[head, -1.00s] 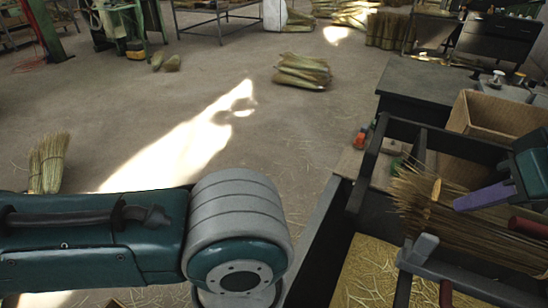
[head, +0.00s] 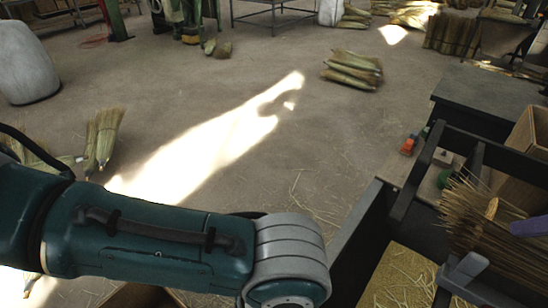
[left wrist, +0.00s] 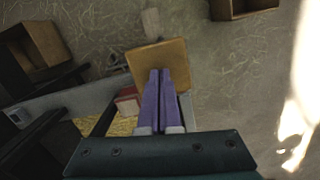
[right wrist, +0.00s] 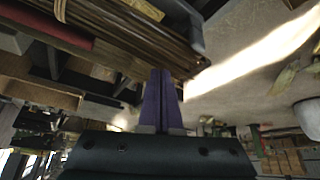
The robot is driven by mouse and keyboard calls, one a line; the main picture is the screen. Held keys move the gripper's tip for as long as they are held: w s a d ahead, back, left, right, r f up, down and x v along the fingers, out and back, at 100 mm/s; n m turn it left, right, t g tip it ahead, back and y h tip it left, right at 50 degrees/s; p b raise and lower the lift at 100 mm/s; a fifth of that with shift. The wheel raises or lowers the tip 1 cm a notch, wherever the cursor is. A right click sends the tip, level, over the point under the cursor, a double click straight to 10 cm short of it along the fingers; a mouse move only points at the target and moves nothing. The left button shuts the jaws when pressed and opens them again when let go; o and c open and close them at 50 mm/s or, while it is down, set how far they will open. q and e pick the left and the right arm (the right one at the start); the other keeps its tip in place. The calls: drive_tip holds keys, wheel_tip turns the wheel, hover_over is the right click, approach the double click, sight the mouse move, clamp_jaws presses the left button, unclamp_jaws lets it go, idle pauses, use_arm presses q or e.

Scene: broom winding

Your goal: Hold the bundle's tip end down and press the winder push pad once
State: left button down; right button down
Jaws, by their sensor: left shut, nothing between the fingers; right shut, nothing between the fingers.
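The straw bundle (head: 487,225) lies in the winder frame at the right of the head view, its loose ends fanned, with a tan band around it. My right gripper (head: 530,227) is shut; its purple fingers lie over or against the bundle's upper side. In the right wrist view the shut fingers (right wrist: 158,85) overlap the bundle (right wrist: 130,32); contact is unclear. A tan square plate, apparently the push pad (left wrist: 174,57), shows in the left wrist view. My left gripper (left wrist: 160,72) is shut and empty, its tips in front of the plate; touching cannot be told.
The dark winder frame (head: 405,190) and a straw-covered tray (head: 400,280) are at the right. A cardboard box (head: 532,130) stands behind the bundle. Red and green parts (head: 407,146) lie on a ledge. Other bundles (head: 352,70) lie on the mostly open floor.

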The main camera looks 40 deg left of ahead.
use_arm(q)
drive_tip(key=w, duration=0.2)
drive_tip(key=w+r, duration=0.1)
drive_tip(key=shift+d, duration=0.25)
wheel_tip(320, 180, up, 12)
drive_tip(key=w, duration=0.1)
idle(0.4)
drive_tip(key=shift+d, duration=0.1)
idle(0.7)
drive_tip(key=s+a+n, duration=0.2)
drive_tip(key=n, duration=0.8)
drive_tip(key=s+a+n+t, duration=0.1)
drive_tip(key=s+a+n, duration=0.1)
drive_tip(key=n, duration=0.8)
drive_tip(key=shift+s+r, duration=0.3)
drive_tip(key=shift+s, duration=0.3)
